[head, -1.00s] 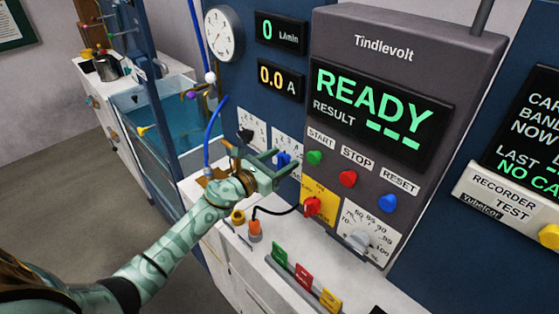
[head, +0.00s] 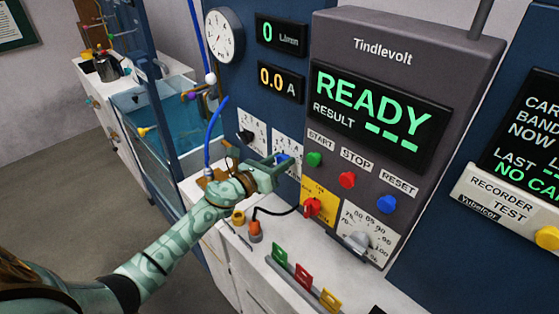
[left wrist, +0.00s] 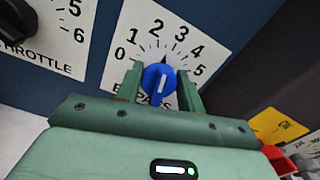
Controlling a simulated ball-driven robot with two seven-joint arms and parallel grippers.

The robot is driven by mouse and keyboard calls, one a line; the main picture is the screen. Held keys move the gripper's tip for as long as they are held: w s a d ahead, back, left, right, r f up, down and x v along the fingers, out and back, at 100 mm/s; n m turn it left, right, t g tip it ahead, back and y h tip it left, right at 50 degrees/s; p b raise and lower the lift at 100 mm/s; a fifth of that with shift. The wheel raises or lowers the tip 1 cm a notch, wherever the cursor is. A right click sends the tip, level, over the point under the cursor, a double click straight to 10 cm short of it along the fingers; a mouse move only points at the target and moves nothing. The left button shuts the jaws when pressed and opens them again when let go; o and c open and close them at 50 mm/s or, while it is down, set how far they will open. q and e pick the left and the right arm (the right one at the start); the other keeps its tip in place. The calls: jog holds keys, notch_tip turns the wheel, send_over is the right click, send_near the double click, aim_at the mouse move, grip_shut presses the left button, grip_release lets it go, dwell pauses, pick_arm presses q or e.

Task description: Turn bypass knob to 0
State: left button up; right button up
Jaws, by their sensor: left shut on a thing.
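The blue bypass knob (left wrist: 158,84) sits on a white dial plate (left wrist: 199,47) marked 0 to 5. My left gripper (left wrist: 160,74) is shut on the knob, one finger on each side. In the head view the left gripper (head: 285,162) reaches the panel from the left and covers most of the knob (head: 281,158). My right gripper is not in view.
A black throttle knob (head: 246,136) is to the left of the bypass dial. A red knob (head: 312,207) on a yellow plate and the grey Tindlevolt box (head: 400,45) are to the right. A blue hose (head: 212,135) rises close to my left wrist.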

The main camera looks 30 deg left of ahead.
pick_arm(q)
jog(key=n, duration=0.3)
jog(key=shift+a+n+p, duration=0.1)
jog(key=shift+n+p, duration=0.3)
jog(key=n+p, duration=0.1)
jog(key=n, duration=0.2)
jog(key=shift+n, duration=0.3)
jog(key=n+p, duration=0.1)
jog(key=n, duration=0.2)
jog(key=shift+a+n, duration=0.1)
jog(key=shift+n, duration=0.3)
jog(key=shift+f+n+p, duration=0.15)
jog(key=shift+n+p, duration=0.2)
jog(key=shift+n, duration=0.65)
jog(key=shift+f+n+p, duration=0.1)
jog(key=shift+n+p, duration=0.25)
jog(key=shift+n, duration=0.65)
jog(key=o, duration=1)
jog(key=v, duration=1.6)
jog(key=shift+s+a, duration=0.1)
